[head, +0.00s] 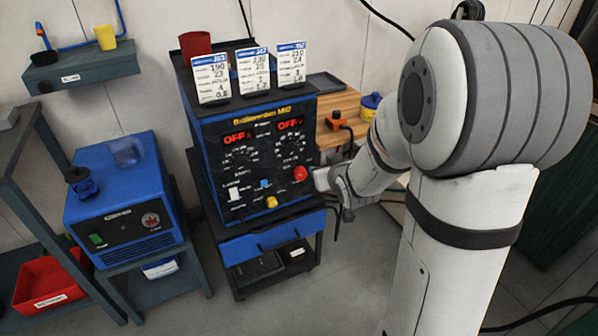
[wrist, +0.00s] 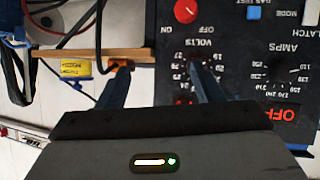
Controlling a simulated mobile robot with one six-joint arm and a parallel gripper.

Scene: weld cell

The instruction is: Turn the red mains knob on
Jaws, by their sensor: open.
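The red mains knob (head: 300,173) is on the lower right of the welder's dark front panel (head: 222,153) in the head view. In the wrist view, where the panel appears upside down, the red knob (wrist: 186,11) is at the top edge, with ON and OFF lettering beside it. I cannot tell its pointer's direction for sure. Both red displays (head: 238,137) read OFF. My gripper (head: 322,180) is at the panel's right edge, beside the knob. In the wrist view my gripper (wrist: 158,68) is open and empty, its fingers apart from the knob.
Three white cards (head: 253,72) and a red cup (head: 195,45) stand on the welder. A wooden bench (head: 345,103) with an orange clamp-like item (head: 338,121) and a yellow-blue tub (head: 370,104) is behind my arm. A blue unit (head: 125,195) stands left. Cables hang near the panel.

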